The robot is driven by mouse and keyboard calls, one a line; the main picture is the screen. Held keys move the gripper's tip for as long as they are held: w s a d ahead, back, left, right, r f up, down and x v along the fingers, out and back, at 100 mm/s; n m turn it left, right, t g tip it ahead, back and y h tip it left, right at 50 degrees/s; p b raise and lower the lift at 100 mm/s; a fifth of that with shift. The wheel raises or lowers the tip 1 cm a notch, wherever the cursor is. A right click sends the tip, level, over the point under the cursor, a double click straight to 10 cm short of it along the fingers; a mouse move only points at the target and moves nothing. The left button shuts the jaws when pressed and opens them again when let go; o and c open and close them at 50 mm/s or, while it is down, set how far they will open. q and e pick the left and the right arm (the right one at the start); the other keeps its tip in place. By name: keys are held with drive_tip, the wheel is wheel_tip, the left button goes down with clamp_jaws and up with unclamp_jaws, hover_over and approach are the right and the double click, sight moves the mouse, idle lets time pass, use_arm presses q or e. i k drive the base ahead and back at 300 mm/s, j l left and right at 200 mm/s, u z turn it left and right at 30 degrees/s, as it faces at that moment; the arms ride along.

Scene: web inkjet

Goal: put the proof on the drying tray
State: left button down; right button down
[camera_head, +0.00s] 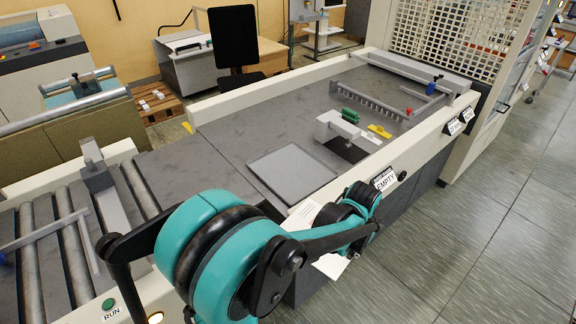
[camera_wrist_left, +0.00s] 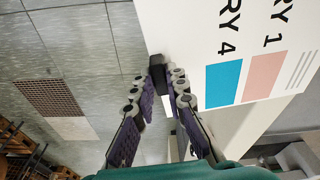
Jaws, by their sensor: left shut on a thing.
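The proof (camera_wrist_left: 225,45), a white sheet with black print and blue and pink patches, fills the upper right of the left wrist view. In the head view, white paper that looks like it (camera_head: 332,266) shows on both sides of my left arm, in front of the bench's near edge. My left gripper (camera_wrist_left: 160,68) has its fingertips together at the sheet's edge, shut on it. In the head view the gripper (camera_head: 328,213) is partly hidden by my arm. A flat grey square tray (camera_head: 293,173) lies on the bench just beyond; it looks bare. My right gripper is out of view.
A white-and-grey device with a green handle (camera_head: 343,130) and a yellow piece (camera_head: 380,131) stand on the bench beyond the tray. An EMPTY label (camera_head: 383,179) is on the front edge. Rollers (camera_head: 30,250) lie at left. Floor at right is clear.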

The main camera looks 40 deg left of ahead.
sight(292, 170)
drive_tip(key=i+j+u, duration=0.3)
drive_tip(key=i, duration=0.25)
drive_tip(key=i+j, duration=0.25)
drive_tip(key=j, duration=0.15)
